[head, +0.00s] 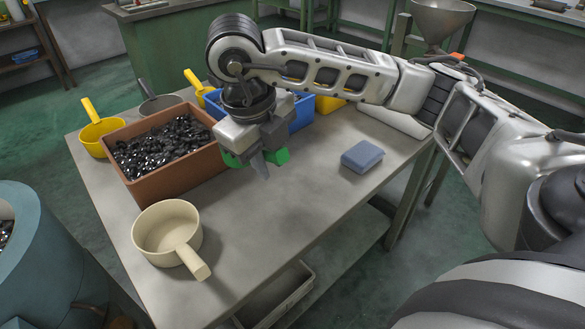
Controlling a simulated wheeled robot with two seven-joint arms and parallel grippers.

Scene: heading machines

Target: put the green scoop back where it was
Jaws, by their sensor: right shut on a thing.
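The green scoop (279,157) is under my right gripper (258,160), which is shut on it. Only small green parts show on both sides of the fingers; the gripper and wrist hide the rest. It is over the table (300,205), right of the brown bin and in front of the blue bin. I cannot tell whether the scoop touches the tabletop. My left gripper is not in view.
A brown bin (150,186) of dark metal parts stands at the left. A cream scoop (168,232) lies in front of it. Yellow (97,133) and grey (158,103) scoops are behind. A blue bin (303,112) and blue block (362,157) are right. The front middle is clear.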

